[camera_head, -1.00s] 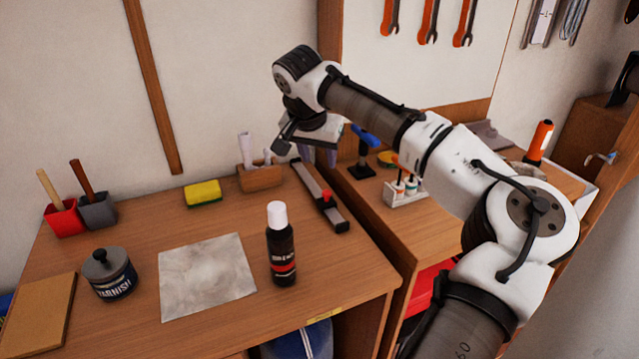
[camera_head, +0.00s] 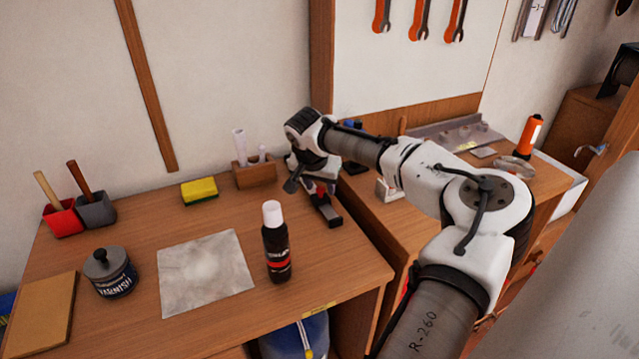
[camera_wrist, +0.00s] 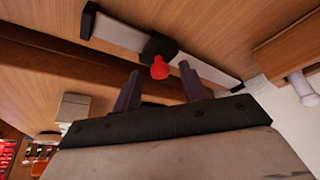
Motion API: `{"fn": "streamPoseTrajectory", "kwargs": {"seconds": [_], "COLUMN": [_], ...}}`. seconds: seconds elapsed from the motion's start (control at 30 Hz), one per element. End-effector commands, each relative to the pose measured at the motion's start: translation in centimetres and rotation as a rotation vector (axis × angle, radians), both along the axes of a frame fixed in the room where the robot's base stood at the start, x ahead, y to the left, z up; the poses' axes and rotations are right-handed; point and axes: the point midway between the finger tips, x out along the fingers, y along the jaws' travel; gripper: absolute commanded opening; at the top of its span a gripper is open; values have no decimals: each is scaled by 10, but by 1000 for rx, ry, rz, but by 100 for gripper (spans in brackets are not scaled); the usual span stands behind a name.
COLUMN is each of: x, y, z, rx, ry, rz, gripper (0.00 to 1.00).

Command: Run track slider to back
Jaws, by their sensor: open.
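The track is a grey metal rail with dark ends (camera_head: 325,208), lying on the left bench near its right edge. The wrist view shows more of the rail (camera_wrist: 120,33). Its black slider carriage (camera_wrist: 158,46) sits around the middle of the rail and carries a red knob (camera_wrist: 160,69). My gripper (camera_head: 319,186) is low over the track and hides part of it in the head view. In the wrist view my gripper (camera_wrist: 159,74) is open, with the red knob showing between its two fingertips. I cannot tell whether the fingers touch the knob.
A wooden holder (camera_head: 255,175) with white rolls stands just left of the track's back end. A yellow sponge (camera_head: 199,191) lies farther left. A black bottle with a white cap (camera_head: 277,248) stands left of the track's front. A second bench adjoins on the right.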

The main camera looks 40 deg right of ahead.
Motion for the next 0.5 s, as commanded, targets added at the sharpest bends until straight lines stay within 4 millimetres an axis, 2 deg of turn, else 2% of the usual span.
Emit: {"fn": "streamPoseTrajectory", "kwargs": {"seconds": [0.07,0.4,0.5], "x": [0,0,0], "y": [0,0,0], "z": [0,0,1], "rx": [0,0,0], "ry": [0,0,0], "rz": [0,0,0], "gripper": [42,0,0]}}
